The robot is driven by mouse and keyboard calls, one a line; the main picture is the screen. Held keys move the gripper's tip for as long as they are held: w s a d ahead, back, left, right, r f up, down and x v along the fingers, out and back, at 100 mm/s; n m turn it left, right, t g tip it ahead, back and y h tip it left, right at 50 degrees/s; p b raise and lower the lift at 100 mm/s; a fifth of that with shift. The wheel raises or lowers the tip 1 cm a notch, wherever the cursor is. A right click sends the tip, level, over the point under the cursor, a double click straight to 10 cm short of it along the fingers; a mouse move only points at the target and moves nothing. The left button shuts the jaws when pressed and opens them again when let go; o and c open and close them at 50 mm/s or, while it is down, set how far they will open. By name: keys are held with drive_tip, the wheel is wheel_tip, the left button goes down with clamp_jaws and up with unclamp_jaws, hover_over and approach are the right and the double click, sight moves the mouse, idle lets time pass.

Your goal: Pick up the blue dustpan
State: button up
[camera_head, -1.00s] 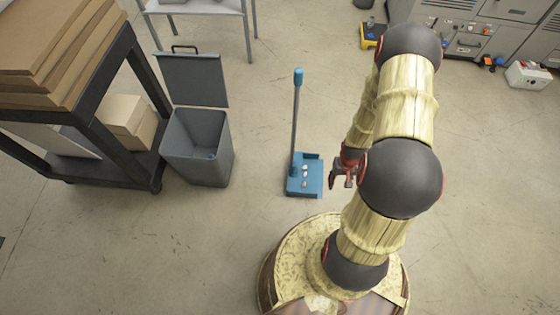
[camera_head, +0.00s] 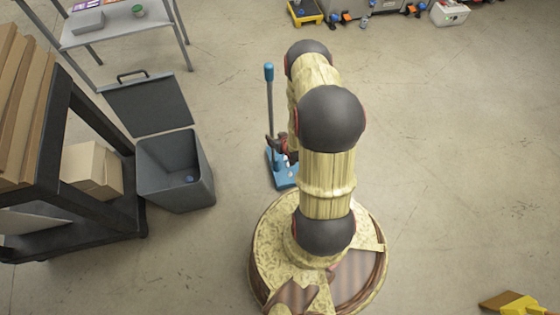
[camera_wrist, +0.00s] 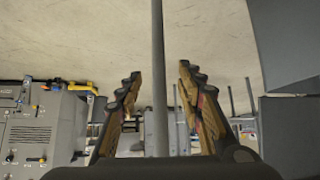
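The blue dustpan (camera_head: 285,178) stands on the floor, its long grey pole upright with a blue grip at the top. My arm hides part of the pan's right side in the head view. My gripper (camera_head: 277,144) is at the lower part of the pole in that view. In the wrist view my gripper (camera_wrist: 158,76) is open, with the dustpan's grey pole (camera_wrist: 159,50) running between its two fingers. Gaps show on both sides of the pole, so the fingers do not appear to touch it. Some small white items seem to lie in the pan.
An open grey bin (camera_head: 177,175) stands left of the dustpan, beside a black shelf (camera_head: 58,200) with cardboard. A grey table (camera_head: 125,25) is at the back left. A yellow object (camera_head: 515,303) lies at the lower right.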

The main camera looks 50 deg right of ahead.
sight(273, 136)
drive_tip(key=b+x, duration=0.3)
drive_tip(key=x, duration=0.3)
drive_tip(key=shift+s+f, duration=0.1)
drive_tip(key=shift+f, duration=0.1)
drive_tip(key=shift+d+r, duration=0.1)
drive_tip(key=shift+c, duration=0.9)
drive_tip(key=c, duration=0.8)
clamp_jaws()
